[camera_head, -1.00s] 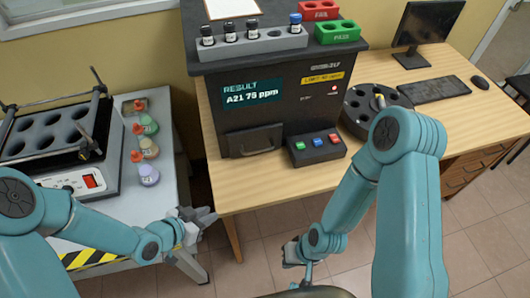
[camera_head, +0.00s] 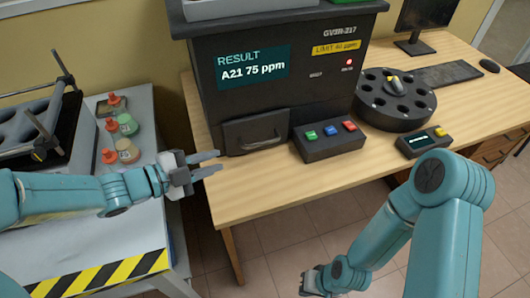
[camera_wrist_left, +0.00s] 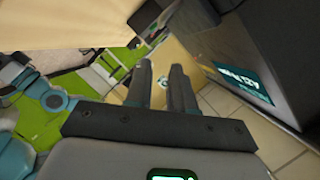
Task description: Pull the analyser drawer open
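The black analyser (camera_head: 285,70) stands on the wooden table, and its screen reads "A21 75 ppm". Its drawer (camera_head: 255,132) is low on the front left, with a dark handle, and looks closed. My left gripper (camera_head: 212,164) is in front of and left of the drawer, apart from the handle. Its two fingers are spread with nothing between them. In the left wrist view the same fingers (camera_wrist_left: 161,85) show a gap, and the analyser's screen (camera_wrist_left: 243,82) is at the right. My right gripper (camera_head: 312,281) hangs low at the bottom, small and partly hidden.
A block with green, blue and red buttons (camera_head: 330,142) stands right of the drawer. A black round carousel (camera_head: 395,100) and a small display box (camera_head: 422,142) are further right. A side table at left holds several capped bottles (camera_head: 127,124). The table's front edge is clear.

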